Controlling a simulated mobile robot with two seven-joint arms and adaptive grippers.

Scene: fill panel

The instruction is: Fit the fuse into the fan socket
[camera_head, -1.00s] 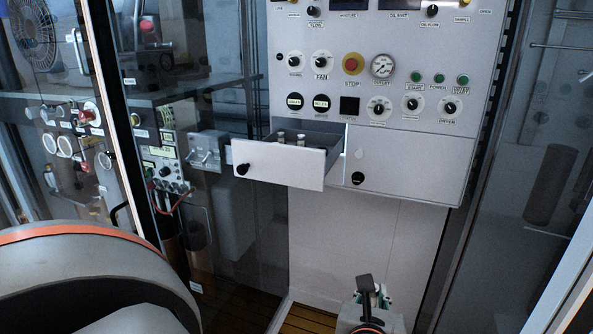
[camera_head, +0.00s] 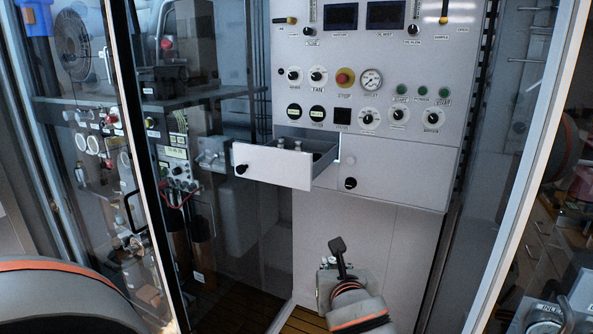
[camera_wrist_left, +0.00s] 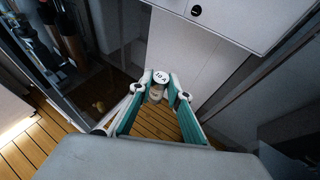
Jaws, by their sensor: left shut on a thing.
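My left gripper (camera_wrist_left: 158,88) is shut on the fuse (camera_wrist_left: 159,77), a short pale cylinder with a "10 A" label on its top, held upright between the teal-sided fingers. In the head view this gripper (camera_head: 328,272) is low, below the panel and in front of the white lower cabinet; the fuse cannot be made out there. The open drawer (camera_head: 272,166) of the panel holds small upright cylinders (camera_head: 297,146). I cannot tell which place in it is the fan socket. A knob (camera_head: 317,75) labelled FAN sits on the panel above. My right gripper is not in view.
The panel (camera_head: 375,103) carries knobs, a red stop button (camera_head: 345,78) and a gauge (camera_head: 371,79). A closed compartment (camera_head: 393,172) is right of the drawer. Glass doors and frame posts (camera_head: 507,200) flank the panel. Space before the lower cabinet looks free.

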